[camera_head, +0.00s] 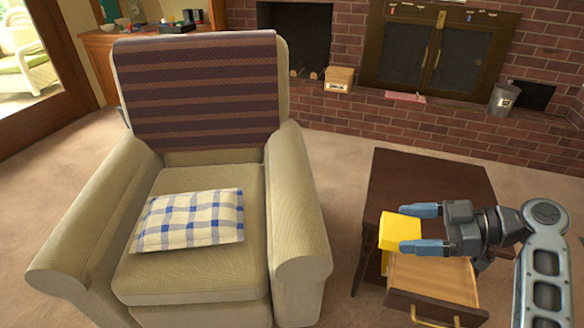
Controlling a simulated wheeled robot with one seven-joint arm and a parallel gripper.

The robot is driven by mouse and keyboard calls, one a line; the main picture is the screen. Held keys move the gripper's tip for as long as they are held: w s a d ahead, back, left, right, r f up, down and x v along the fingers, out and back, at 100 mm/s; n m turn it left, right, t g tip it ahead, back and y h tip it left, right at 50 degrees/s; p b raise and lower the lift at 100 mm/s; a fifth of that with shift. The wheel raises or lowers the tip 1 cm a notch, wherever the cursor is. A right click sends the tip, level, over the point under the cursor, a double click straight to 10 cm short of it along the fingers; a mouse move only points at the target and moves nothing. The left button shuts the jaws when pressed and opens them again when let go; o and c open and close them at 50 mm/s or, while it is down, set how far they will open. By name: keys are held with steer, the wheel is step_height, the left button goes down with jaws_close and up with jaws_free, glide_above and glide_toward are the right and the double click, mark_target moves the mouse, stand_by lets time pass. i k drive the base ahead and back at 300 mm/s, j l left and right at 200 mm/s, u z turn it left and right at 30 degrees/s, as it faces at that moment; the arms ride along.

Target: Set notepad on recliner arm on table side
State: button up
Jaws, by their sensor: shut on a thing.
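A yellow notepad (398,230) is between the blue fingers of my gripper (410,228), which is shut on it. The notepad is above the dark side table (415,172), by the left side of its pulled-out drawer (440,280). The beige recliner (212,268) stands to the left of the table. Its arm on the table side (294,195) is bare on top, to the left of my gripper and apart from it.
A blue-checked cushion (190,220) lies on the recliner seat, and a striped blanket (200,95) covers its back. A narrow carpet gap separates recliner and table. A brick hearth (450,130) runs behind, with a wooden box (339,79) and a metal bucket (503,98).

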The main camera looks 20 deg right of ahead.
mark_target(297, 195)
steer(key=i, duration=0.95)
